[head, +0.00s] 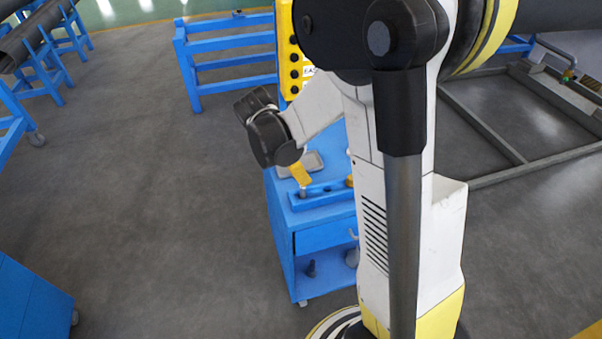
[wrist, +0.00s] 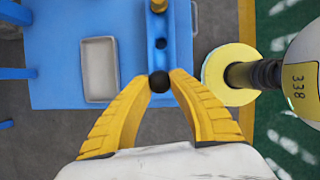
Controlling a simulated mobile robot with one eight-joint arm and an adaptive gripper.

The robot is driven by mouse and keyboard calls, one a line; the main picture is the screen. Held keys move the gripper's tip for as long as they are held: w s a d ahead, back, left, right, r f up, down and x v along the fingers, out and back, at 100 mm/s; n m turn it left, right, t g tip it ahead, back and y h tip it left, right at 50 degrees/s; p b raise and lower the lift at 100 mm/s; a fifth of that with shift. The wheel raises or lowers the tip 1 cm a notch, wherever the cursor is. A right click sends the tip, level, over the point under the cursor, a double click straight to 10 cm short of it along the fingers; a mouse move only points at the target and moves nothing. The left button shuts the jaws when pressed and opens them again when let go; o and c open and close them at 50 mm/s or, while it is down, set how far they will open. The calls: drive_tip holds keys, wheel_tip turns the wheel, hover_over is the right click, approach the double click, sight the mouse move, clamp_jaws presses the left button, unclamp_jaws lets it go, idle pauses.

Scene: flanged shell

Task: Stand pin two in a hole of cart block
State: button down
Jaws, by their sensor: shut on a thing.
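The blue cart block (wrist: 183,72) runs lengthwise under my gripper in the wrist view, with dark holes in its top. It also shows on the cart in the head view (head: 322,199). My gripper (wrist: 160,78) has its yellow fingers closed on a dark, round-topped pin (wrist: 159,83), seen from above over the block's near part. In the head view my gripper (head: 301,178) points down at the block's left end. I cannot tell whether the held pin's lower end is in a hole. A brass-coloured pin (wrist: 158,5) stands at the block's far end.
A grey tray (wrist: 99,70) lies on the blue cart top (wrist: 55,60), left of the block in the wrist view. The cart's lower shelf (head: 325,275) holds small dark items. Blue stands (head: 225,65) are behind; open floor lies left.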

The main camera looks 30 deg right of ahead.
drive_tip(key=shift+f+b, duration=0.65)
drive_tip(key=shift+f, duration=0.15)
drive_tip(key=c, duration=1.2)
unclamp_jaws()
drive_tip(key=shift+r, duration=0.1)
drive_tip(key=v, duration=1.2)
